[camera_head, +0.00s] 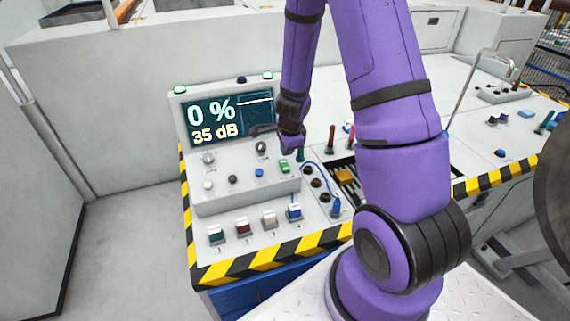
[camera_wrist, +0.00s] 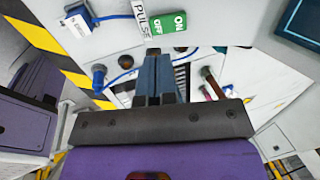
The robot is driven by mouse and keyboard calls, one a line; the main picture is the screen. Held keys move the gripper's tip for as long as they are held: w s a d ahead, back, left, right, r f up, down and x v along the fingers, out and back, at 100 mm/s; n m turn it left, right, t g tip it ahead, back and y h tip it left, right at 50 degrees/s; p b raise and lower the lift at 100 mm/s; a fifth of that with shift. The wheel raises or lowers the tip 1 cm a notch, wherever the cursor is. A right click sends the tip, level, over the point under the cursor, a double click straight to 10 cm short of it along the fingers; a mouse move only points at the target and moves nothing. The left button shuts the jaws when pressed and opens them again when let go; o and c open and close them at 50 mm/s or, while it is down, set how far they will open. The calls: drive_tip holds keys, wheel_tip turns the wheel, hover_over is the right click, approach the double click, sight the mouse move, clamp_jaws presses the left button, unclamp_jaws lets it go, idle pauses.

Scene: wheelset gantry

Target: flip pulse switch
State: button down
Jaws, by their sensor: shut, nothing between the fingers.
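The pulse switch (camera_wrist: 166,32) shows in the wrist view as a small green rocker marked ON and OFF, beside a white PULSE label (camera_wrist: 144,19). In the head view it is the small green piece (camera_head: 284,167) at the right end of the console's lower row. Which way it is set I cannot tell. My gripper (camera_wrist: 156,58) shows in the wrist view with its two dark blue fingers together and empty. Its tips lie just below the switch in the picture; I see no clear contact. In the head view my gripper (camera_head: 291,143) hangs just above the switch.
The console screen (camera_head: 226,117) reads 0 % and 35 dB. Knobs and buttons sit left of the switch, with several coloured rockers (camera_head: 255,225) on the bench below. A blue cable (camera_head: 335,195), round sockets and upright handles stand close on the right.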

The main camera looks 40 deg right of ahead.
sight(284, 167)
drive_tip(key=shift+x, duration=3.95)
drive_tip(key=shift+s+f, duration=0.1)
drive_tip(key=shift+f, duration=0.2)
drive_tip(key=shift+r, duration=0.8)
